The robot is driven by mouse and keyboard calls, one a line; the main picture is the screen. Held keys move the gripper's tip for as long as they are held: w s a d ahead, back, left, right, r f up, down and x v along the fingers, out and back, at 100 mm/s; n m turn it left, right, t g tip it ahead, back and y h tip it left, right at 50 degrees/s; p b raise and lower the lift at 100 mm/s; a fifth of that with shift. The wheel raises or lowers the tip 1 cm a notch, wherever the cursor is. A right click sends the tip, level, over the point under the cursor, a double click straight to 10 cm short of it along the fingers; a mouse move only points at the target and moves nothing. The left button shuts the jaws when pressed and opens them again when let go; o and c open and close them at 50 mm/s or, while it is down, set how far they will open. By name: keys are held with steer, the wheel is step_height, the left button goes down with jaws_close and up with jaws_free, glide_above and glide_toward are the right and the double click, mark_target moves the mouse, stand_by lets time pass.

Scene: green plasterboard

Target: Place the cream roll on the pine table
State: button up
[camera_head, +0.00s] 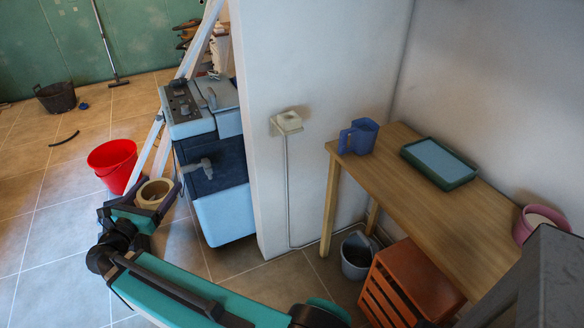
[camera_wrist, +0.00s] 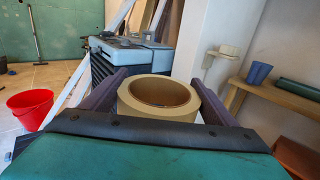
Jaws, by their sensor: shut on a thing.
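The cream roll (camera_head: 147,199) is a pale ring with a brown inner wall. My gripper (camera_head: 154,199) is shut on it, one finger on each side. In the wrist view the cream roll (camera_wrist: 133,107) sits upright between the fingers of my gripper (camera_wrist: 158,95), its open top showing. It is held in the air over the tiled floor, left of the white wall end. The pine table (camera_head: 395,180) stands at the right against the walls, well apart from the roll. In the wrist view the table (camera_wrist: 285,98) shows at the right.
A wall end (camera_head: 300,70) stands between roll and table. A grey-blue machine (camera_head: 208,150) and red bucket (camera_head: 112,164) are nearby. An orange crate (camera_head: 405,285) sits below the table.

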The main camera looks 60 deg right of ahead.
steer(key=s+d+m+g+b, duration=0.1)
steer(key=s+d+m+g, duration=0.25)
steer(key=s+d, duration=0.45)
steer(key=s+d+f+m+g+b, duration=0.15)
steer(key=s+d+g, duration=0.3)
steer(key=d, duration=0.75)
steer(key=s+d+m+g+b, duration=0.1)
steer(key=s+d+m+g, duration=0.3)
steer(key=d, duration=0.6)
steer(key=s+d+m+g+y, duration=0.2)
steer(key=s+d, duration=0.3)
steer(key=s, duration=0.5)
steer(key=s+d+m+g+y+b, duration=0.1)
steer(key=s+d+m+g+y, duration=0.1)
steer(key=s, duration=0.8)
steer(key=s+d+m+g+y+b, duration=0.1)
steer(key=s+d+m+g+y, duration=0.2)
steer(key=s+d+g, duration=0.2)
steer(key=s+d, duration=0.3)
steer(key=s, duration=0.2)
steer(key=shift+s+d+f+g+y, duration=0.15)
steer(key=shift+s+f+g+y, duration=0.15)
steer(key=shift+f+g, duration=0.1)
